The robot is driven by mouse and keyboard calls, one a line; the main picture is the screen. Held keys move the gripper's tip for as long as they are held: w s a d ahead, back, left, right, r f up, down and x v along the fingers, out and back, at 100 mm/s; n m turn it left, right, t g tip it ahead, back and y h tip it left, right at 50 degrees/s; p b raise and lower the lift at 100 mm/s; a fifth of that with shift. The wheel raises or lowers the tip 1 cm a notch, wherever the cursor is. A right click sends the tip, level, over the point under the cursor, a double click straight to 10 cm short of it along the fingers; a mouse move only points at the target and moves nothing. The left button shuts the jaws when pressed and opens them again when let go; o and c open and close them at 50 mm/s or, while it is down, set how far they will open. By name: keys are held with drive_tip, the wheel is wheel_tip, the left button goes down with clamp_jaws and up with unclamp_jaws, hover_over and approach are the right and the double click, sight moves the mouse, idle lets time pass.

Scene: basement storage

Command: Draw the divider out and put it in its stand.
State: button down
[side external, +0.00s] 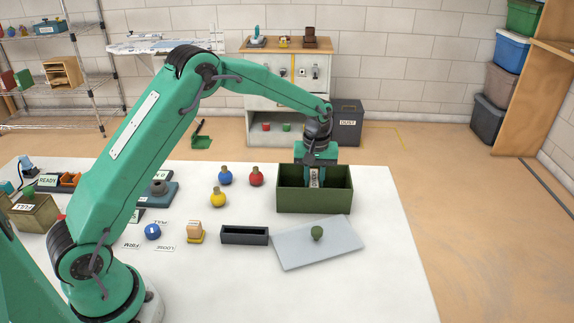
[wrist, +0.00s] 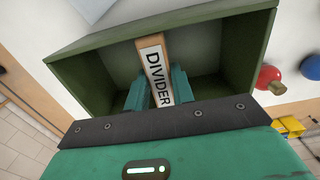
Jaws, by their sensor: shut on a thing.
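The divider (wrist: 154,62) is a thin tan board with a white label reading DIVIDER. It also shows in the side view (side external: 314,177), inside the open green box (side external: 335,199). My gripper (wrist: 159,92) reaches into the box from above, with one finger on each side of the divider, shut on it. The box's front wall hides the divider's lower part in the side view, so I cannot tell whether it touches the floor. A dark, narrow, open-topped holder (side external: 245,241), which looks like the stand, lies on the white table left of the box and appears empty.
A grey lid (side external: 290,252) with a green knob lies in front of the box, beside the dark holder. Red (side external: 256,176), blue (side external: 225,176) and yellow (side external: 218,199) knobbed balls stand left of the box. The table's right front is clear.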

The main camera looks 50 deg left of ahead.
sight(314, 178)
drive_tip(key=shift+r, duration=0.8)
idle(0.8)
drive_tip(key=shift+r, duration=1.85)
drive_tip(key=shift+r, duration=0.15)
wheel_tip(314, 178, up, 10)
drive_tip(key=s+n, duration=1.8)
drive_tip(key=s, duration=0.5)
drive_tip(key=shift+s+a+f, duration=0.1)
drive_tip(key=shift+a+f, duration=0.1)
drive_tip(key=shift+f, duration=1.2)
drive_tip(key=shift+s+a+f, duration=0.1)
drive_tip(key=shift+a+f, duration=0.05)
drive_tip(key=shift+f, duration=1.25)
drive_tip(key=shift+f, duration=0.1)
drive_tip(key=shift+f, duration=2.75)
